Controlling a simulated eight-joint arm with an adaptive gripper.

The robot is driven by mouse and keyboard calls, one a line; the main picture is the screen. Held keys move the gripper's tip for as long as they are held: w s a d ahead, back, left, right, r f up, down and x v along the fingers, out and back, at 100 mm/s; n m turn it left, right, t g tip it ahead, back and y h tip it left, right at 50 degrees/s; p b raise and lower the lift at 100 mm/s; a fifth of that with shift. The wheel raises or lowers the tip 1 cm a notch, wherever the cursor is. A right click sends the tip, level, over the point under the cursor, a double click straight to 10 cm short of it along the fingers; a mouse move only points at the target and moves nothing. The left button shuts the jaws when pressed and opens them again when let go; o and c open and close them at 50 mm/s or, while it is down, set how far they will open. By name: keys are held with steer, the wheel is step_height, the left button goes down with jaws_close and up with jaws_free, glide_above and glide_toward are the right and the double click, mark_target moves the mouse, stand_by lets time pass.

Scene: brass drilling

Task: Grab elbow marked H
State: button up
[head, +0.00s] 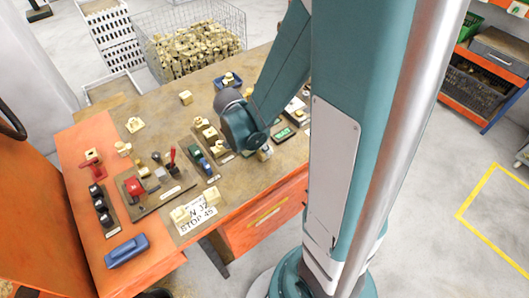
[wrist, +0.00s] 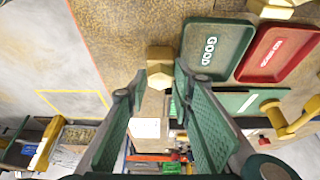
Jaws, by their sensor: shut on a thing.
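My gripper (wrist: 158,85) is shut on a brass fitting (wrist: 160,56) in the wrist view. The fitting looks like a blocky elbow, and its far end stands out beyond the fingertips. No letter can be read on it. In the head view my gripper (head: 264,153) is low over the right part of the bench, mostly hidden by my own wrist. Another brass piece (wrist: 285,122), bent in shape, is to the right of the fingers in the wrist view. Several brass fittings (head: 203,124) stand in a row left of my wrist; their marks are too small to read.
A green tray marked GOOD (wrist: 190,48) and a red tray (wrist: 262,75) lie right of the held fitting. A blue tray (head: 220,84) holds a brass piece. A wire basket (head: 228,28) of brass parts stands behind the bench (head: 165,118). Fixtures crowd the bench's left.

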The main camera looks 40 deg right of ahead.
steer(key=shift+r, duration=0.15)
step_height(320, 180, up, 10)
steer(key=p, duration=0.2)
stand_by(0.9)
steer(key=shift+w+d, duration=0.1)
steer(key=shift+w, duration=0.05)
stand_by(0.5)
